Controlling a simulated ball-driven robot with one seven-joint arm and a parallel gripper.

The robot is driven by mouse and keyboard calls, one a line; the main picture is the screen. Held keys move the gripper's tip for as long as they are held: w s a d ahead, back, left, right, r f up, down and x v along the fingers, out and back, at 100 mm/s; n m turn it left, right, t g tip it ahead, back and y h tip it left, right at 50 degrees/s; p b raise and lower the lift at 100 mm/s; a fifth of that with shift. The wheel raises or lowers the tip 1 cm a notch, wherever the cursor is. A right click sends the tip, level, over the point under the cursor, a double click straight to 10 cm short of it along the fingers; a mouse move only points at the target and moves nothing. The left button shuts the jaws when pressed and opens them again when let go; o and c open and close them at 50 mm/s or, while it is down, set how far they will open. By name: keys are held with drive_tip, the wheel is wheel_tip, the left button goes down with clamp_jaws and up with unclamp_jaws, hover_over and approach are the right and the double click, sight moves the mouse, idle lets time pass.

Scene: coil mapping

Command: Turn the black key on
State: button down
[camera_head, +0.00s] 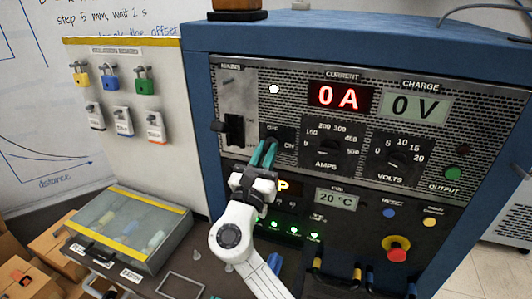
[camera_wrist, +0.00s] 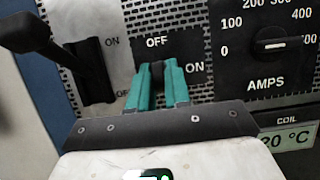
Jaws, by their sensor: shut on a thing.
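The black key (camera_wrist: 157,69) sits in its switch plate on the power unit's front panel, with OFF printed above it and ON to its right. My gripper (camera_wrist: 160,74) has its two teal fingers shut on the key, one on each side. In the head view my gripper (camera_head: 269,146) reaches the same plate from below and its fingers hide most of the key. Only a small dark part of the key shows between the fingertips in the wrist view, so its exact angle is hard to tell.
A black mains lever (camera_head: 221,126) sticks out left of the key. The amps knob (camera_head: 324,145) and volts knob (camera_head: 396,163) are to the right. The displays read 0 A (camera_head: 339,97) and 0 V (camera_head: 414,106). A red emergency button (camera_head: 397,250) is lower right. A padlock board (camera_head: 120,95) stands left.

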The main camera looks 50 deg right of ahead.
drive_tip(key=shift+f+m, duration=0.1)
drive_tip(key=shift+m, duration=0.2)
drive_tip(key=m+g+b, duration=0.2)
drive_tip(key=m+b, duration=0.1)
drive_tip(key=shift+a+f+m+h, duration=0.1)
drive_tip(key=shift+m+h, duration=0.2)
drive_tip(key=m+g+b, duration=0.2)
drive_tip(key=m, duration=0.2)
drive_tip(key=m+g+b, duration=0.2)
drive_tip(key=m, duration=0.2)
drive_tip(key=shift+w+m+b, duration=0.15)
drive_tip(key=shift+m+b, duration=0.15)
drive_tip(key=shift+b, duration=0.05)
drive_tip(key=m+g+y+b, duration=0.1)
drive_tip(key=m, duration=0.1)
drive_tip(key=m+g+y+b, duration=0.1)
drive_tip(key=m, duration=0.2)
drive_tip(key=shift+r, duration=0.2)
drive_tip(key=shift+m+g+y+b, duration=0.45)
drive_tip(key=shift+m+y, duration=0.45)
drive_tip(key=shift+m, duration=1.4)
drive_tip(key=c, duration=1.2)
unclamp_jaws()
drive_tip(key=shift+r, duration=0.1)
drive_tip(key=shift+o, duration=0.2)
